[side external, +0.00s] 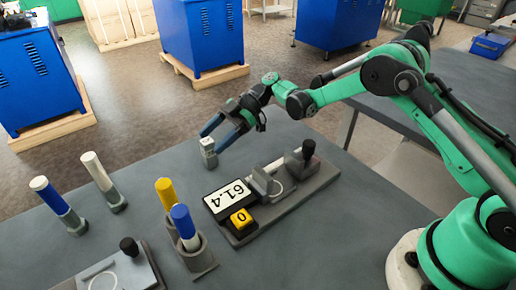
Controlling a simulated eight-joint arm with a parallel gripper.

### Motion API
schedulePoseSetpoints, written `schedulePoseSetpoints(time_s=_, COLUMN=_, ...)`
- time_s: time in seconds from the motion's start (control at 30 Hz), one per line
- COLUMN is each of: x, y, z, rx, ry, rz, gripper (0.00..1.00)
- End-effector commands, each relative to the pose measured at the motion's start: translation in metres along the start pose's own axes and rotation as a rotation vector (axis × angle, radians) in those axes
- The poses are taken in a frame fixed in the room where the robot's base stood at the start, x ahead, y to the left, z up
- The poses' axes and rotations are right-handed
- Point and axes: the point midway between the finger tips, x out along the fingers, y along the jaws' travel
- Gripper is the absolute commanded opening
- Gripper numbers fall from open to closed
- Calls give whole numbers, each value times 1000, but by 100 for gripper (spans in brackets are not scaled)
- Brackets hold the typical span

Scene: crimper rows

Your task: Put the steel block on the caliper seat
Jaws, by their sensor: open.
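A small grey steel block (208,156) with a lighter top stands upright on the table at the fingertips of my gripper (217,140). The blue fingers are spread apart, one behind the block and one to its right. I cannot tell whether either finger touches it. The caliper device (302,190) lies to the right, a long dark base with grey jaws and a black knob. A pale ring marks its seat (283,187), which looks empty. Its display (228,199) reads 61.4, upside down in the picture, beside a yellow key marked 0.
Blue-and-white (56,203) and white (99,177) cylinders stand in grey holders at left. Another knobbed device (120,274) sits at the bottom edge. The table between is clear.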

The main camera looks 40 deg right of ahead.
Motion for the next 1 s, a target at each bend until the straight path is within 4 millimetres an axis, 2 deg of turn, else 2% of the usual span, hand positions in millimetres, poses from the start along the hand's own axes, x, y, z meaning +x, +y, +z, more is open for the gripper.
schedulePoseSetpoints(time_s=0.3, x=6, y=0, z=0, rx=1, ry=-1, rz=1, gripper=70)
schedulePoseSetpoints(time_s=0.33, x=6, y=0, z=0, rx=1, ry=-1, rz=1, gripper=67)
schedulePoseSetpoints(time_s=0.57, x=6, y=0, z=0, rx=1, ry=-1, rz=1, gripper=2)
schedulePoseSetpoints(time_s=1.0, x=5, y=0, z=-2, rx=1, ry=0, rz=1, gripper=0)
